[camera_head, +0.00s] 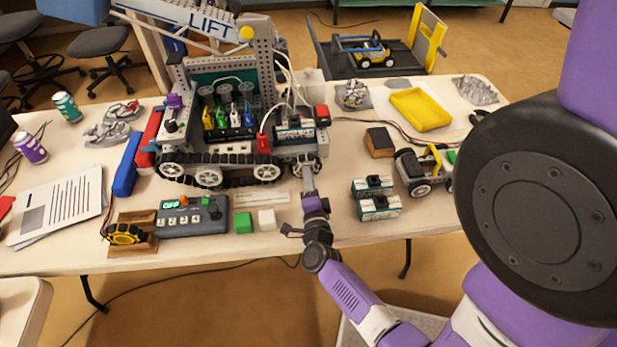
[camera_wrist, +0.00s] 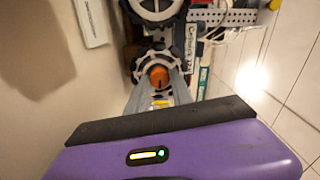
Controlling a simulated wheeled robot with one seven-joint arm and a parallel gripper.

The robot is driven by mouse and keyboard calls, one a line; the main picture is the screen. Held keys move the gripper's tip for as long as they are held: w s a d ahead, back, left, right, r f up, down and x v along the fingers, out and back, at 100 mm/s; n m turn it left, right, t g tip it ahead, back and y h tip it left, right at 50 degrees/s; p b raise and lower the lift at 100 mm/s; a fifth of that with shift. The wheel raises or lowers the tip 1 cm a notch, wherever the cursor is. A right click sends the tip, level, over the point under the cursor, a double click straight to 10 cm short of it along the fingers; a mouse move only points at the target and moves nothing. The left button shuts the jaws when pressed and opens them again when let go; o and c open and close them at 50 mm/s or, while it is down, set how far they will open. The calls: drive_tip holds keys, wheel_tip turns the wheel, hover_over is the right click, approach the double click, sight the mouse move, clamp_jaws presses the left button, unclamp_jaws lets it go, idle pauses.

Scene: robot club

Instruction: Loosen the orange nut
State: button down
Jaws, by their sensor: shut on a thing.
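The orange nut (camera_wrist: 159,76) shows in the wrist view at the hub of a dark wheel with pale spokes. My gripper (camera_wrist: 160,84) has its two grey fingers on either side of the nut and is shut on it. In the head view my gripper (camera_head: 308,178) reaches the front right wheel of the tracked robot (camera_head: 225,155) on the table. The nut is hidden there behind the fingers.
Battery-like boxes (camera_head: 375,207) and a small wheeled car (camera_head: 420,170) stand to the right. A yellow tray (camera_head: 420,108) lies farther back.

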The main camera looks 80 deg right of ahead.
idle(0.3)
drive_tip(key=c, duration=1.1)
unclamp_jaws()
drive_tip(key=shift+a, duration=0.1)
drive_tip(key=b+v, duration=0.1)
drive_tip(key=v, duration=0.6)
drive_tip(key=shift+s+a, duration=0.15)
drive_tip(key=shift+a, duration=0.1)
